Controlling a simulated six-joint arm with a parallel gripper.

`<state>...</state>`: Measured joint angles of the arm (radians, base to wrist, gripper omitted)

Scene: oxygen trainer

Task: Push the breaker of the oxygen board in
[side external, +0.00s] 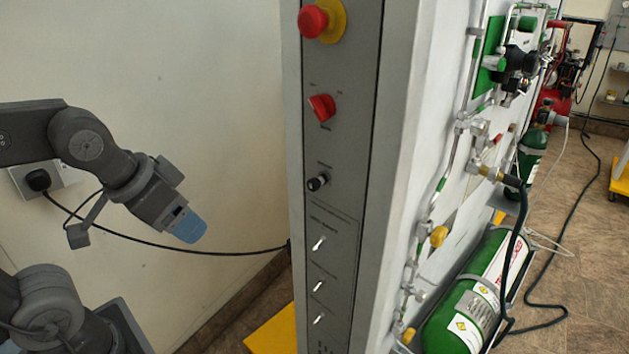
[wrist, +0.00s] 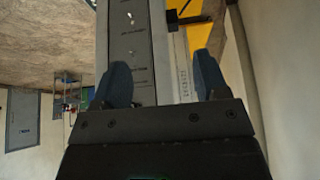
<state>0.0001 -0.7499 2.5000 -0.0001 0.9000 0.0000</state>
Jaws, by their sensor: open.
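The grey oxygen board (side external: 345,150) stands upright in the middle of the side view. On its narrow face, a small black round button with a light collar (side external: 317,182), which looks like the breaker, sits below a red rotary switch (side external: 321,107) and above several silver toggle switches (side external: 319,243). Its label is too small to read. My gripper (side external: 187,228) is left of the board, apart from it, with blue fingertips. In the wrist view my gripper (wrist: 163,82) is open and empty, with the board face (wrist: 143,75) between and beyond its fingers. I cannot make out the breaker there.
A red emergency stop on a yellow base (side external: 322,19) tops the panel. Pipes and green cylinders (side external: 470,305) line the board's right side. A black cable (side external: 170,247) hangs along the wall behind my gripper. The space between gripper and board is free.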

